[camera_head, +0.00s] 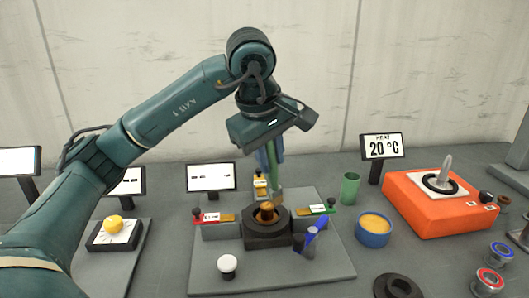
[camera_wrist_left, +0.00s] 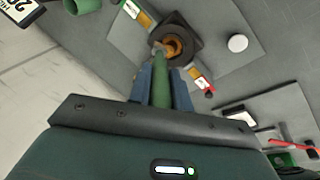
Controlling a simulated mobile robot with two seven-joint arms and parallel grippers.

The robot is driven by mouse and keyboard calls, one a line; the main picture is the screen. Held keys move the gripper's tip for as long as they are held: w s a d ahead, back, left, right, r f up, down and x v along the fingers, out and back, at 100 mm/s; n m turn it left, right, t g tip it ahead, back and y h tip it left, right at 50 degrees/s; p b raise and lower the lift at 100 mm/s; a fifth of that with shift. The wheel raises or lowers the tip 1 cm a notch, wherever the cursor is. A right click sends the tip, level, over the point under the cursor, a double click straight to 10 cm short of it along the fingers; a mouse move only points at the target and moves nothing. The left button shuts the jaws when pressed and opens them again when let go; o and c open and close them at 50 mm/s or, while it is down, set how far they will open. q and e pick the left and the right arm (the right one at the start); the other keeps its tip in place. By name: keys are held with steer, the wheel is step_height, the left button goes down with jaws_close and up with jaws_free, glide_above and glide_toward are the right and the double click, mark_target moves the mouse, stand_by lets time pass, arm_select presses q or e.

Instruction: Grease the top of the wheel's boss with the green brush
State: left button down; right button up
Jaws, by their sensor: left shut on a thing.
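My left gripper (camera_head: 271,172) is shut on the green brush (camera_wrist_left: 160,88), with its blue fingers (camera_wrist_left: 162,90) on either side of the handle. The brush points down, and its pale tip (camera_head: 277,194) is at the back edge of the dark wheel unit (camera_head: 267,238), close to the brass-coloured boss (camera_head: 267,211). In the left wrist view the tip lies beside the boss (camera_wrist_left: 175,45); I cannot tell whether it touches. My right gripper is not in view.
Small red, yellow and green-tagged parts surround the wheel on a grey plate (camera_head: 325,272). A blue tilted piece (camera_head: 308,238) stands close on the right. Further right are a green cup (camera_head: 350,188), a blue pot of yellow grease (camera_head: 374,232) and an orange heater (camera_head: 425,212).

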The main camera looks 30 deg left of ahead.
arm_select(q)
steer(key=shift+s+a+b, duration=0.95)
steer(key=shift+s+a, duration=0.75)
steer(key=shift+a, duration=0.4)
steer(key=shift+w+d+f+p, duration=0.1)
steer(key=shift+w+d+p, duration=0.4)
steer(key=shift+w+d, duration=0.5)
steer(key=shift+w+d+p, duration=0.5)
steer(key=shift+w+d, duration=0.15)
steer(key=shift+d, duration=0.55)
steer(key=shift+r+p, duration=2.35)
steer(key=shift+r, duration=0.8)
